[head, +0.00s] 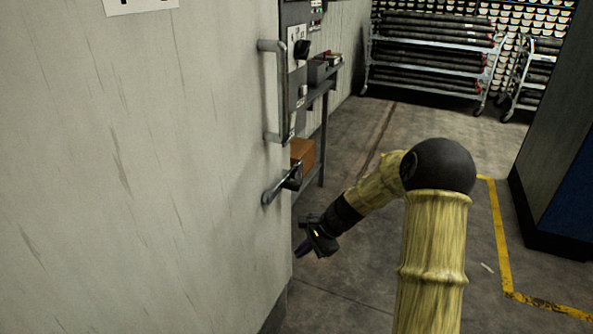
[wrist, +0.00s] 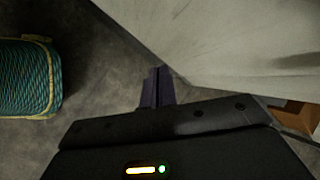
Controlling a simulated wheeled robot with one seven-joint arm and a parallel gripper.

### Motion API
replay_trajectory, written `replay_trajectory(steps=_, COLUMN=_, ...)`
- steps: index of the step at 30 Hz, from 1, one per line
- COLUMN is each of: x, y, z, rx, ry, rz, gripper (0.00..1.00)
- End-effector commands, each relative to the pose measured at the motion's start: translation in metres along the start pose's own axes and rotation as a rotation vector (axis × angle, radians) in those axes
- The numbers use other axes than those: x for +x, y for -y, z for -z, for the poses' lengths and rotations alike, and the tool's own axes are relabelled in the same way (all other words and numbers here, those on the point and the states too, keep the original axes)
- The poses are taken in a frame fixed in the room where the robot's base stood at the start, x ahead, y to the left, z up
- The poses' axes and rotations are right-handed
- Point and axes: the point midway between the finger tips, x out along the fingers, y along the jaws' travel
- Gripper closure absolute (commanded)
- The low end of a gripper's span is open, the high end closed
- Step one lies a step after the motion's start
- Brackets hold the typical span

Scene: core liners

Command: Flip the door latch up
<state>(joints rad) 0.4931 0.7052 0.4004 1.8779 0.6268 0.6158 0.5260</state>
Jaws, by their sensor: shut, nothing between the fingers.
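The door latch (head: 282,185) is a metal lever on the pale door (head: 180,150), below a tall D-shaped pull handle (head: 272,92). It slants, its left end lower than its dark right end. My gripper (head: 303,253) is below and to the right of the latch, beside the door's edge, apart from the latch. In the wrist view the fingers (wrist: 157,88) are together with nothing between them, near the door's pale surface (wrist: 230,40). The latch cannot be made out in the wrist view.
An orange-brown box (head: 302,152) and a narrow shelf (head: 322,88) with equipment stand behind the door's edge. Racks of dark rods (head: 430,55) are at the back. A dark cabinet (head: 555,150) stands at right. The floor (head: 370,260) around my arm is clear.

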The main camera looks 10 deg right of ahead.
Motion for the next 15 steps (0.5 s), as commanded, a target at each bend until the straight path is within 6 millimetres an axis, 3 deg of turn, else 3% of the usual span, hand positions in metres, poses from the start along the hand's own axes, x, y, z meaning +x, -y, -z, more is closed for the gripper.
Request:
replay_trajectory(steps=3, x=-0.021, y=0.042, z=0.016, rx=0.237, ry=0.124, rz=0.117, gripper=1.0)
replay_trajectory(steps=9, x=-0.062, y=0.1, z=0.056, rx=0.61, ry=0.362, rz=0.323, gripper=1.0)
replay_trajectory(steps=15, x=-0.092, y=0.125, z=0.089, rx=0.803, ry=0.513, rz=0.444, gripper=1.0)
